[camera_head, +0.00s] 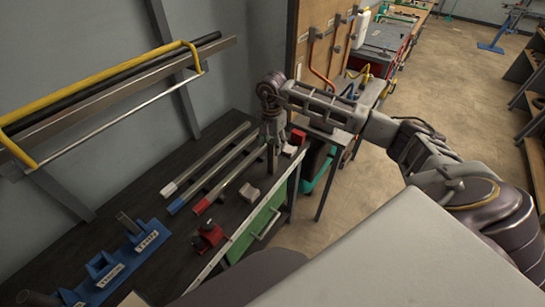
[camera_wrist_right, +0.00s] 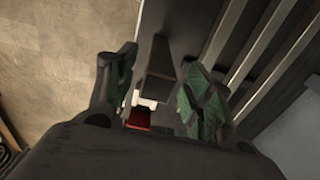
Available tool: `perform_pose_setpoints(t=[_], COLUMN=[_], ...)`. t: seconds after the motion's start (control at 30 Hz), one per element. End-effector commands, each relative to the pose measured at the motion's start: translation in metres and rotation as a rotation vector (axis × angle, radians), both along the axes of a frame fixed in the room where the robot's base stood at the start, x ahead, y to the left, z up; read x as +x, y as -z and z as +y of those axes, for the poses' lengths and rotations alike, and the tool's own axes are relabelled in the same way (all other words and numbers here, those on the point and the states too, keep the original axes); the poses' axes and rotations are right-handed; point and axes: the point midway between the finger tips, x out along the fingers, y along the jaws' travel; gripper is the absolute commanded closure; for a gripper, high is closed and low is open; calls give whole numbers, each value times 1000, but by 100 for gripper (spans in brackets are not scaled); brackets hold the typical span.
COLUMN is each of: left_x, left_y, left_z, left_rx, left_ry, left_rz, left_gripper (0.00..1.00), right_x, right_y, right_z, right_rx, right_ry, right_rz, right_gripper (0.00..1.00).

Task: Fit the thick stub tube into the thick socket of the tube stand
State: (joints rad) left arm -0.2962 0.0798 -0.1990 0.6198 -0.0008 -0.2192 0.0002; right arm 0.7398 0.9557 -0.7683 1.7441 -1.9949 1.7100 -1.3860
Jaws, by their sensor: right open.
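The blue tube stand (camera_head: 125,258) is at the lower left of the head view, on the dark bench. Its labels are small; one seems to read THICK and another THIN. A grey tube (camera_head: 127,222) stands tilted at its far end; the middle socket (camera_head: 102,264) looks empty. My right gripper (camera_head: 273,132) points down over the bench's far right part, with its fingers apart in the wrist view (camera_wrist_right: 160,90). A dark upright stub, probably the thick stub tube (camera_head: 271,160), is just below it and shows between the fingers in the wrist view (camera_wrist_right: 158,68). Contact cannot be told. My left gripper is out of view.
Three long tubes (camera_head: 205,170) with white, blue and red ends lie on the bench. A red clamp (camera_head: 208,238) and a grey block (camera_head: 249,192) are nearer. A red part (camera_head: 298,137) is right of the gripper. A yellow-railed rack (camera_head: 110,82) hangs on the wall.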

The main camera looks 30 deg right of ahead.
Motion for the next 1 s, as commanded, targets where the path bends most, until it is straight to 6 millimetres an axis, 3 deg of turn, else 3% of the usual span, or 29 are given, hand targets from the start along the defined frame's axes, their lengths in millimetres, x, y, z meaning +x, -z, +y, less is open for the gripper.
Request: perform_pose_setpoints(t=[0.57,1.0], left_x=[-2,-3], left_y=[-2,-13], left_z=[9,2], left_rx=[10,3], left_ry=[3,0], left_rz=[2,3], left_gripper=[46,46], right_x=[0,-2], right_y=[9,46], right_z=[0,-1], right_rx=[-1,1], right_ry=[1,1], right_rz=[0,1], right_gripper=[48,48])
